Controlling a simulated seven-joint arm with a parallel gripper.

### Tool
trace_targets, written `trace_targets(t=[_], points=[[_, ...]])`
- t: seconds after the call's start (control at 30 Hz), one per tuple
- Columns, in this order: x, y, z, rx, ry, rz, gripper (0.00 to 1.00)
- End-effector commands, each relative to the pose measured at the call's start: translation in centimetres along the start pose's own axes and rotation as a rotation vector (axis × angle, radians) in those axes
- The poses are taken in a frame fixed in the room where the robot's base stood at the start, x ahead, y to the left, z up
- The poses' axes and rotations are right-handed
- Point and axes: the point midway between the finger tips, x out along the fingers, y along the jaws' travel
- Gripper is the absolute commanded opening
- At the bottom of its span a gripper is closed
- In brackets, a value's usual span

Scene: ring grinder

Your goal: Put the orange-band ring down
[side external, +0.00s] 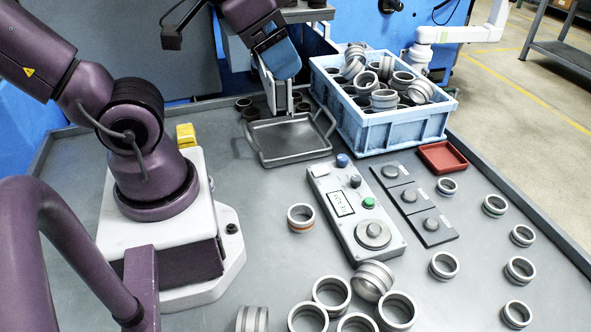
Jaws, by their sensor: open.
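The orange-band ring (301,218) is a silver ring with an orange stripe low on its wall. It sits on the grey table, left of the control box, with clear space around it. My gripper (281,106) points down at the back, above or just behind the far edge of the grey metal tray (290,142). Its blue body and pale fingers show, and it is well apart from the orange-band ring. The gripper is open, and I see no ring held in it. The exact height of the fingertips is hard to tell.
A blue crate (400,134) full of rings stands behind. The control box (345,207), dark pads (417,200) and a red tray (442,157) occupy the middle right. Several loose rings lie at the front and right. Dark rings (244,104) sit behind the metal tray.

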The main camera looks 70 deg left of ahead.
Motion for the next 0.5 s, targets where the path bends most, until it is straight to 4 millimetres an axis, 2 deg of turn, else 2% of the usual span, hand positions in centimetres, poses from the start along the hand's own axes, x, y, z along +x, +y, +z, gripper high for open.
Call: trace_targets(t=[0.27,0.37,0.5], points=[[0.2,0.7,0.0,0.028,-0.011,0.016,0.73],[1.8,1.9,0.5,0.08,-0.093,0.063,0.73],[5.6,4.1,2.2,0.094,-0.297,0.157,0.73]])
